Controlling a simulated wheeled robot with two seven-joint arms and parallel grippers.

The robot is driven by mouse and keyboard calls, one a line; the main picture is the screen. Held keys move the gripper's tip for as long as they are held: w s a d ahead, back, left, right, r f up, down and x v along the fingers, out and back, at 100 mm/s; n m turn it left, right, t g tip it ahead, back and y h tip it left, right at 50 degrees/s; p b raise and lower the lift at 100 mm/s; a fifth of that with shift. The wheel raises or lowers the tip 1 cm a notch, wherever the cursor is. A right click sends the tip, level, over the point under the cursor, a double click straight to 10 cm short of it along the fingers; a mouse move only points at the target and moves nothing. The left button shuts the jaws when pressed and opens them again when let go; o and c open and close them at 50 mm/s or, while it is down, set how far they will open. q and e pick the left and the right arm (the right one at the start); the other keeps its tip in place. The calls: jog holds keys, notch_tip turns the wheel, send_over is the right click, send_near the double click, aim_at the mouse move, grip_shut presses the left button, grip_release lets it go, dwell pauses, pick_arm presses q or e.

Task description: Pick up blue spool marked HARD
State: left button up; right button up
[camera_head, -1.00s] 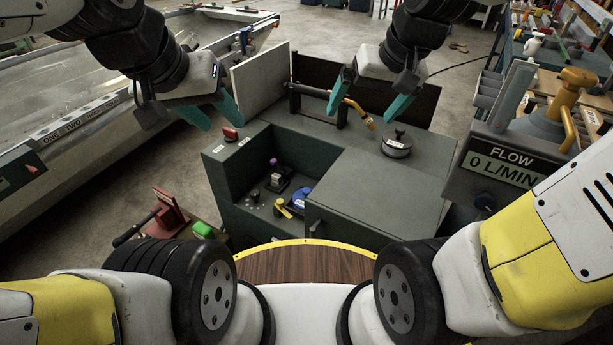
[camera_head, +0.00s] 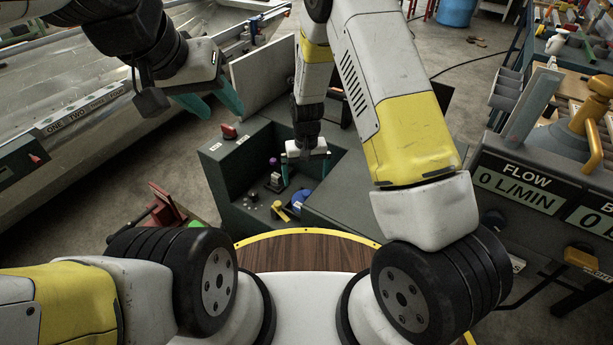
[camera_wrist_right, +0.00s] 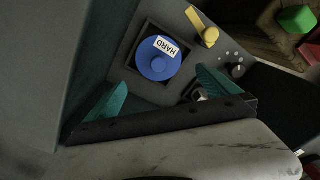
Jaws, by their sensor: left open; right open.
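The blue spool (camera_wrist_right: 157,60) marked HARD sits in a dark square recess inside the well of the dark green cabinet; its white label reads HARD in the right wrist view. In the head view the spool (camera_head: 300,197) shows partly. My right gripper (camera_head: 305,180) reaches down into the well above the spool. In the right wrist view its teal fingers (camera_wrist_right: 158,92) are spread apart, and the spool lies beyond them, not between them. My left gripper (camera_head: 215,105) is open and empty above the cabinet's back left.
Near the spool are a yellow part (camera_head: 281,212), a purple-topped part (camera_head: 273,162) and small studs. The well's walls (camera_head: 258,155) and cabinet top (camera_head: 340,195) stand around. A red button (camera_head: 228,131) is on the left rim. The flow panel (camera_head: 520,185) stands right.

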aim_at(306, 192)
jog(key=f, duration=0.9)
jog(key=shift+s+d, duration=0.1)
jog(key=shift+s, duration=0.2)
jog(key=shift+c, duration=0.4)
jog(key=shift+r, duration=0.1)
jog(key=c, duration=1.6)
